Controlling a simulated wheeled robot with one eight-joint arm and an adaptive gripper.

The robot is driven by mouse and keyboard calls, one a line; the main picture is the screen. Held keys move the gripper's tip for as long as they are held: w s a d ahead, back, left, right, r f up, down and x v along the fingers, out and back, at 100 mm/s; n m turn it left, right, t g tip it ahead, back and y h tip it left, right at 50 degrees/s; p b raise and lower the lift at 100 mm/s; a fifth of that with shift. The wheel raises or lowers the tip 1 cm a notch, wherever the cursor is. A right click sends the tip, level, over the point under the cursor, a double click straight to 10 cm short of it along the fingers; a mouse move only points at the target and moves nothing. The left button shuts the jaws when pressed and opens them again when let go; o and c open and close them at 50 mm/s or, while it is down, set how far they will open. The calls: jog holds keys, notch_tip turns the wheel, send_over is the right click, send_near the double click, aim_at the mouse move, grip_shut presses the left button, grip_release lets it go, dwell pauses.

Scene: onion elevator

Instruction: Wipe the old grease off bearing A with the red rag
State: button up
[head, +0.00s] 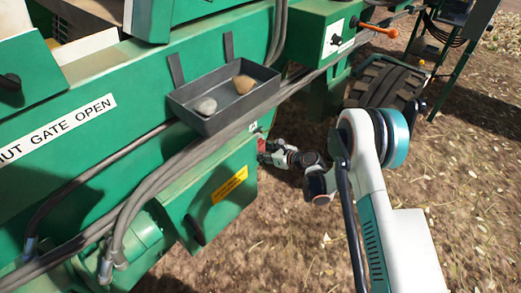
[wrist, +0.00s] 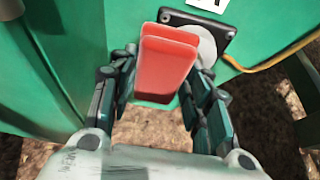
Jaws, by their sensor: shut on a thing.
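The red rag (wrist: 165,65) is a folded red block in the wrist view, held between the two dark fingers of my gripper (wrist: 158,80). Its far end overlaps a round grey bearing face on a black square flange (wrist: 222,32), fixed to the green panel. The rag hides part of the bearing; I cannot tell whether they touch. No grease can be made out. In the head view my gripper (head: 268,151) is small, at the right end of the green housing, with a bit of red rag (head: 261,146) showing. The bearing is hidden there.
A white label (wrist: 208,4) above the flange is cut off. A yellow cable (wrist: 262,66) runs right of it. A grey tray (head: 213,125) with two stone-like lumps hangs above my gripper. Hoses (head: 165,175) run along the green machine. Open straw-strewn ground lies to the right.

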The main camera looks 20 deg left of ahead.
jog(key=shift+s+d, duration=0.25)
jog(key=shift+d, duration=0.4)
jog(key=shift+s+d, duration=0.3)
jog(key=shift+d, duration=0.4)
jog(key=shift+s+d, duration=0.25)
jog(key=shift+d, duration=0.4)
jog(key=shift+d, duration=0.1)
jog(key=shift+s+d, duration=0.3)
jog(key=shift+d, duration=0.35)
jog(key=shift+s+d, duration=0.3)
jog(key=shift+d, duration=0.3)
jog(key=shift+d+r, duration=0.1)
